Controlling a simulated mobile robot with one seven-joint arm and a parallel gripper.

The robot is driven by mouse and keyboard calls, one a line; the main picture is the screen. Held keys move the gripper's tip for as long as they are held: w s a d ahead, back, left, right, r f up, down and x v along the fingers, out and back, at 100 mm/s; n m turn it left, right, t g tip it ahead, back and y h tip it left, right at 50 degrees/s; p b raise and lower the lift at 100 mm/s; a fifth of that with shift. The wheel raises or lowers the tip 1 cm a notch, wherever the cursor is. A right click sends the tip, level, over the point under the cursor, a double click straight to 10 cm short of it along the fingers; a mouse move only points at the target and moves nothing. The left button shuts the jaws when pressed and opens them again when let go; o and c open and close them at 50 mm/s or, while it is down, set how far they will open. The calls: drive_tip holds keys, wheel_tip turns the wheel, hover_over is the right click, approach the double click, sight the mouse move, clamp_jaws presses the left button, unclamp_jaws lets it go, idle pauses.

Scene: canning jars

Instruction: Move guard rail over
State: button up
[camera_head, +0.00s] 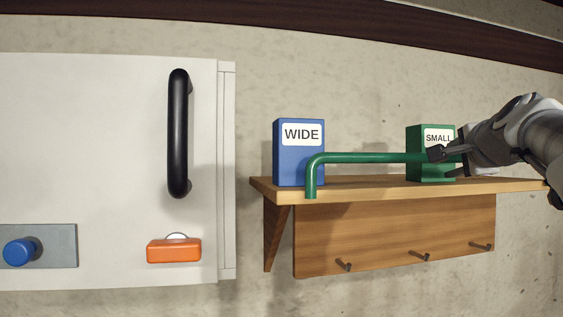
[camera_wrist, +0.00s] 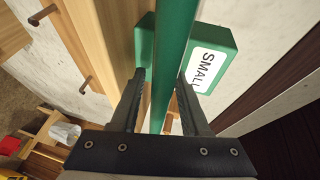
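The green guard rail (camera_head: 365,158) is a bent tube along the front of the wooden shelf (camera_head: 370,191). Its left end bends down at the shelf's front edge; its right end is hidden behind my gripper. My gripper (camera_head: 438,153) is at the rail's right part, in front of the green SMALL box (camera_head: 418,138). In the wrist view, the rail (camera_wrist: 174,50) passes between the two fingers of my gripper (camera_wrist: 162,78). The fingers are apart, with a visible gap on the rail's left side. The blue WIDE box (camera_head: 299,160) stands behind the rail's left end.
A white cabinet door with a black handle (camera_head: 178,135) is to the left. An orange latch (camera_head: 174,250) and a blue knob (camera_head: 18,252) are on it. Several pegs (camera_head: 421,256) stick out under the shelf. The shelf between the boxes is clear.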

clamp_jaws()
idle(1.2)
